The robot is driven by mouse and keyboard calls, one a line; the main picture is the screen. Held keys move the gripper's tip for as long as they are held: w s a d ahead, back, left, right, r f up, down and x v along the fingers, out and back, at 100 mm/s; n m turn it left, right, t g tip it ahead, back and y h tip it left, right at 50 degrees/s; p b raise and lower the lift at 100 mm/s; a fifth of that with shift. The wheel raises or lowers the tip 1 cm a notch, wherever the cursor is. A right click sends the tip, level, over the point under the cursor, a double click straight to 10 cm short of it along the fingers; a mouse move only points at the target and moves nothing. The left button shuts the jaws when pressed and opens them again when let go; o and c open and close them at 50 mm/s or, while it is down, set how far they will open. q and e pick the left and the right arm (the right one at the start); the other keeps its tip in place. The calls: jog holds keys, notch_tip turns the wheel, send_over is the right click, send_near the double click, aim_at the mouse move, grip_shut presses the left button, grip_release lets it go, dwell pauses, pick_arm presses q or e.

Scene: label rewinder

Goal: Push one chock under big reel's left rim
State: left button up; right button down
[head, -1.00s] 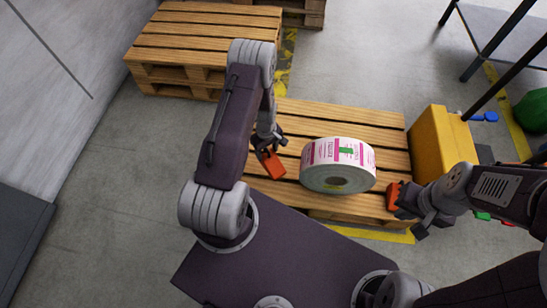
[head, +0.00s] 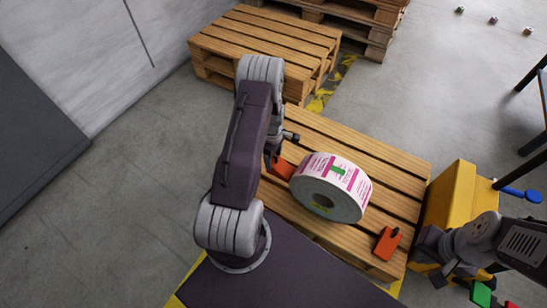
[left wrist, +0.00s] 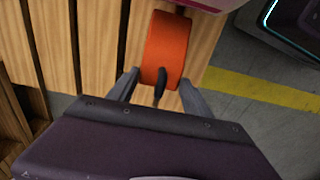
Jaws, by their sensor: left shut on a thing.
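My left gripper (head: 271,160) is shut on this chock. In the left wrist view the chock (left wrist: 166,45) is between the fingers (left wrist: 160,92), its black knob towards me, its far end close to the reel's edge (left wrist: 205,3). I cannot tell whether they touch. A second orange chock (head: 387,244) stands right of the reel, apart from it. My right gripper (head: 438,262) is off that chock; its fingers are unclear.
The near pallet (head: 385,165) has bare slats behind the reel. A yellow box (head: 450,200) stands at its right. Another pallet (head: 265,38) is behind on the left. Green and red objects lie at the lower right.

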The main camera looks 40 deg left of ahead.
pick_arm(q)
jog(key=f+b, duration=0.5)
jog(key=d+f+b, duration=0.1)
jog(key=f+b, duration=0.1)
jog(key=f, duration=0.1)
jog(key=shift+f, duration=0.25)
jog(key=shift+d+r+p, duration=0.3)
jog(key=shift+r, duration=0.05)
jog(key=shift+w+d, duration=0.1)
jog(key=shift+d, duration=0.05)
jog(key=o, duration=1.4)
jog(key=shift+o, duration=0.2)
jog(key=shift+f, duration=0.1)
notch_tip(320, 180, up, 9)
jog(key=p, duration=0.6)
jog(key=shift+r+p, duration=0.2)
jog(key=shift+p, duration=0.1)
jog(key=shift+f, duration=0.1)
